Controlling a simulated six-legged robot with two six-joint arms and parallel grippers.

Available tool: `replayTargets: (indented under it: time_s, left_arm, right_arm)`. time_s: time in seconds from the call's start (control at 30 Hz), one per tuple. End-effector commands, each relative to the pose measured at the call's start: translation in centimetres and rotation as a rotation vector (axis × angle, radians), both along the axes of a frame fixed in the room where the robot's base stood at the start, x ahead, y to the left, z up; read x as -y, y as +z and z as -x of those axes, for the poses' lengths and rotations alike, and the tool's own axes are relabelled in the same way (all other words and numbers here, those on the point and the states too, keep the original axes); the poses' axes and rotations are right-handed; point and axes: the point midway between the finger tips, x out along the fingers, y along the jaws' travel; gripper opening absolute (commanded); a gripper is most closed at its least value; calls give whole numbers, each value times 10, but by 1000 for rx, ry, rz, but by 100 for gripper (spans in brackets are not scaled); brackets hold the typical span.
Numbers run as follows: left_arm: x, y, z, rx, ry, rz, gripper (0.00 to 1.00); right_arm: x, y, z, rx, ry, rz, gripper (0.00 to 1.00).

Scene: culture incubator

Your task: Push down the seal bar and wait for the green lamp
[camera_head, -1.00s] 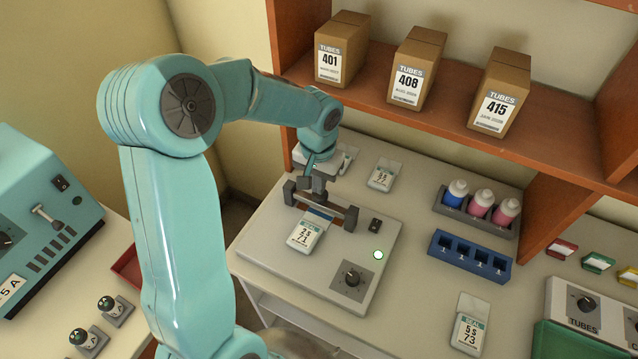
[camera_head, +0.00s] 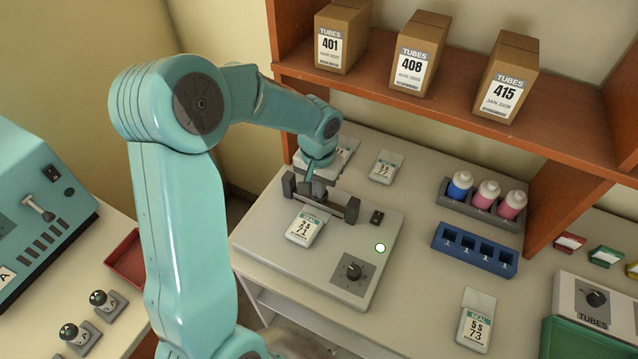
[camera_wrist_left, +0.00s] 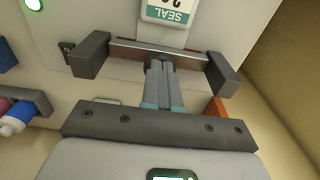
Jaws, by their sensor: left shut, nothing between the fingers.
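The sealer (camera_head: 268,246) is a pale flat unit with a dial at its front right. Its dark seal bar (camera_head: 338,207) spans between two dark end blocks. It also shows in the wrist view (camera_wrist_left: 197,59). A white pouch marked 2S 71 (camera_head: 305,229) lies with one end at the bar. My left gripper (camera_head: 319,192) is shut and empty, its fingertips over the middle of the bar; in the wrist view (camera_wrist_left: 160,62) they appear to meet it, though contact is not certain. My right gripper is out of view.
A blue rack (camera_head: 474,250) and a tray of bottles (camera_head: 477,206) stand right of the sealer. Other pouches lie behind (camera_head: 386,167) and at the front right (camera_head: 477,322). A wooden shelf (camera_head: 450,112) with tube boxes overhangs the back.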

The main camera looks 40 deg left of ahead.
Motion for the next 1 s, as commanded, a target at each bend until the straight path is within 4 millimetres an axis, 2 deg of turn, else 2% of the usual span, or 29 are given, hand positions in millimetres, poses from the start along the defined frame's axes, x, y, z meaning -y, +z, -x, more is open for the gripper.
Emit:
replayTargets:
  time_s: [0.23,0.37,0.47,0.6,0.63,0.7,0.9,1.0]
  left_arm:
    - [2,-5,3,-12,-1,6,0]
    - [2,0,2,-13,-1,6,0]
    - [2,15,1,-10,-1,5,0]
    - [2,51,-2,-2,-2,3,0]
    - [2,51,-2,1,-2,1,0]
    - [2,66,-2,4,-2,1,0]
    - [2,111,-2,4,-3,0,0]
    - [3,126,-1,3,-1,1,0]
  right_arm:
    - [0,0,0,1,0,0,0]
    - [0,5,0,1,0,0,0]
    - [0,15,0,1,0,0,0]
    - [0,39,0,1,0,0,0]
    - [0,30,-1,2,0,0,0]
    - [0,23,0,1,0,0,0]
    - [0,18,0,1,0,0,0]
    - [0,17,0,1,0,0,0]
